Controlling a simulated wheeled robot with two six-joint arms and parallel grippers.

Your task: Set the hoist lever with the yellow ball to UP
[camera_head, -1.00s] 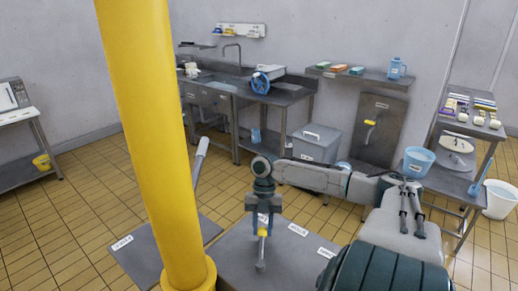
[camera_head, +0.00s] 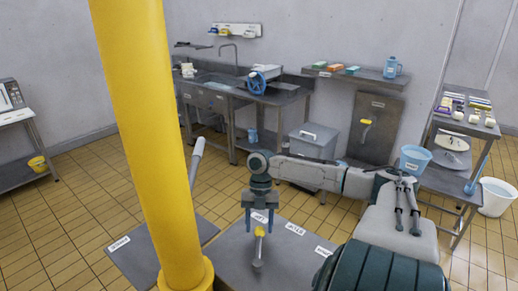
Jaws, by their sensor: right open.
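The lever with the yellow ball (camera_head: 260,232) stands on a grey console top (camera_head: 225,262) in front of me, its ball above a short grey stem. My right gripper (camera_head: 259,226) points down at the ball from above, with its blue-tipped fingers open to either side. I cannot tell whether the ball is fully between the fingertips or slightly beyond them. A small white label shows between the fingers, and its text is too small to read surely. My left gripper is out of view.
A thick yellow post (camera_head: 150,140) stands close on the left. A pale-handled lever (camera_head: 197,158) rises behind it. More white labels (camera_head: 294,228) lie on the console.

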